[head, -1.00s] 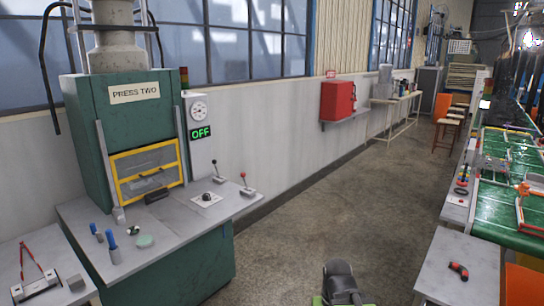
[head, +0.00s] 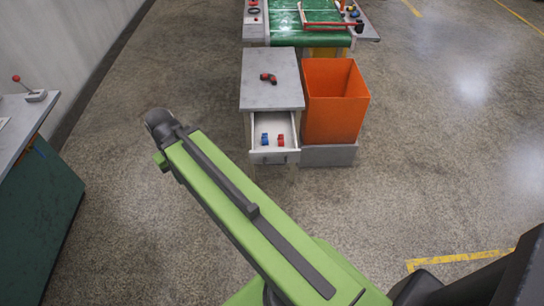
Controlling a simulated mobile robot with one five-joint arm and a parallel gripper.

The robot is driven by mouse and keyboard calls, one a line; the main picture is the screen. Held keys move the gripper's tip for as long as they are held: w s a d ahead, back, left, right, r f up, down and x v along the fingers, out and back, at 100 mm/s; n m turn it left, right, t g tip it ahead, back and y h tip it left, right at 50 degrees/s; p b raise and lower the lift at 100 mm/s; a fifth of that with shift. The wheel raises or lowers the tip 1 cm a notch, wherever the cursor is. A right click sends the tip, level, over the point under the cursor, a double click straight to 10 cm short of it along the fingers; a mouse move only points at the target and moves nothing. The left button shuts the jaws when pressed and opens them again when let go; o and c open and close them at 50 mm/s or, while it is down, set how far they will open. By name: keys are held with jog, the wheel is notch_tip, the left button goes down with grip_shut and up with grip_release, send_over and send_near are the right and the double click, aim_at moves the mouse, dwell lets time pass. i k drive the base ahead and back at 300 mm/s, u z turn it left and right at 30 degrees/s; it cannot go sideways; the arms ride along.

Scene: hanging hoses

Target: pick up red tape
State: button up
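A small red item (head: 281,140), which looks like the red tape, lies in the open drawer (head: 270,157) of a grey cabinet. A similar small blue item (head: 265,139) is just left of it, apart from it. My green arm reaches up from the bottom of the view. Its dark rounded end (head: 160,124) is left of the drawer, over the floor. No fingers can be made out there, so I cannot tell whether my gripper is open or shut.
A red and black hand tool (head: 268,78) lies on the cabinet top (head: 285,96). An orange bin (head: 335,112) stands right of the cabinet, and a green-topped conveyor (head: 290,32) behind it. A grey-topped green bench (head: 30,190) is at left. The floor between is clear.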

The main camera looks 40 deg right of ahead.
aim_at(281, 139)
jog(key=u, duration=1.4)
jog(key=k, duration=0.1)
jog(key=z, duration=2.65)
